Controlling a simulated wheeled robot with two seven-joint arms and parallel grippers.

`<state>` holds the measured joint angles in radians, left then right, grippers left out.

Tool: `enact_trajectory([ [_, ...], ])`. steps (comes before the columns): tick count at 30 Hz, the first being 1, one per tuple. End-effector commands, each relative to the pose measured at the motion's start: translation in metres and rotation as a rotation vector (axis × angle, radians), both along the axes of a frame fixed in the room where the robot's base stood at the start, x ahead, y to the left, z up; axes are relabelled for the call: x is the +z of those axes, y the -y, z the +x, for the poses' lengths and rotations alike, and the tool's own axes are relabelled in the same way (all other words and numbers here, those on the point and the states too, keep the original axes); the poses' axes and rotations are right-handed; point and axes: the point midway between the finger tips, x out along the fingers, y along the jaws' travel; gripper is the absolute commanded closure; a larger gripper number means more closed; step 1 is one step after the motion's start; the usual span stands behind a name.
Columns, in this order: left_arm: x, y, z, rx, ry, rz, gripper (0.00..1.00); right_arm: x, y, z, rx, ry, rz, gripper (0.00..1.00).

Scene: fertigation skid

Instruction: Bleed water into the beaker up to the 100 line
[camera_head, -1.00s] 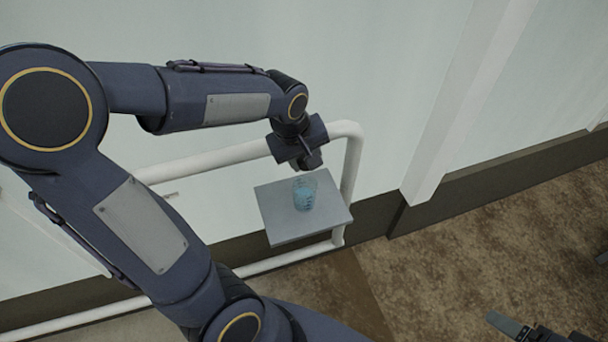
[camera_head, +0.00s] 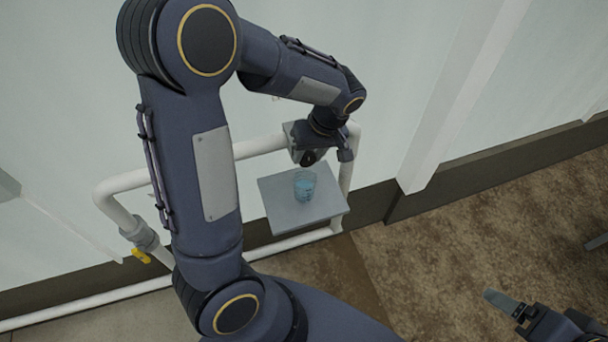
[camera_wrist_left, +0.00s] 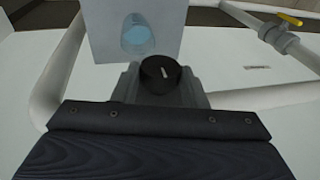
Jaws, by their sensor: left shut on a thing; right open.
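A clear beaker (camera_head: 305,186) with blue water stands upright on a grey square shelf (camera_head: 284,217) below my left gripper. In the left wrist view the beaker (camera_wrist_left: 137,36) appears just beyond the gripper; its marks are too small to read, so I cannot tell the level. My left gripper (camera_head: 309,156) is shut on a round black knob (camera_wrist_left: 159,76) with a white mark, seen between its fingers in the wrist view. My right gripper (camera_head: 505,303) is open, low at the right over the floor, apart from the shelf, and partly out of frame.
A white pipe frame (camera_head: 262,146) runs along the pale wall behind the shelf. A yellow-handled valve (camera_head: 141,255) sits on the pipe at the left; it also shows in the wrist view (camera_wrist_left: 290,19).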

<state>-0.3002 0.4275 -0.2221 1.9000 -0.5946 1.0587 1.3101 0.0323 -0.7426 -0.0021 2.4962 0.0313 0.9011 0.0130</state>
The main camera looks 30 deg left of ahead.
Motion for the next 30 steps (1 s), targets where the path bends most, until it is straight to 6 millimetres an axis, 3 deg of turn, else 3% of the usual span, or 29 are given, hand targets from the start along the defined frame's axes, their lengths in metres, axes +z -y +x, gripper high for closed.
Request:
enact_trajectory([
  [6, 0.001, 0.0, 0.001, 0.0, 0.006, -0.001, 0.83, -0.001, 0.0, 0.0, 0.0, 0.0, 0.0, 0.18],
  [7, 0.001, 0.0, 0.001, 0.0, 0.006, -0.001, 0.57, -0.001, 0.0, 0.0, 0.0, 0.0, 0.0, 0.18],
  [12, 0.0, 0.0, 0.0, 0.0, 0.004, -0.001, 0.36, -0.001, 0.0, 0.0, 0.0, 0.0, 0.0, 0.18],
  [22, 0.004, 0.001, 0.001, 0.001, 0.005, -0.002, 0.36, -0.001, 0.0, 0.0, 0.0, 0.0, 0.0, 0.18],
  [30, 0.045, 0.012, 0.005, -0.001, 0.009, -0.003, 0.36, -0.005, 0.0, 0.0, 0.0, 0.0, 0.0, 0.18],
])
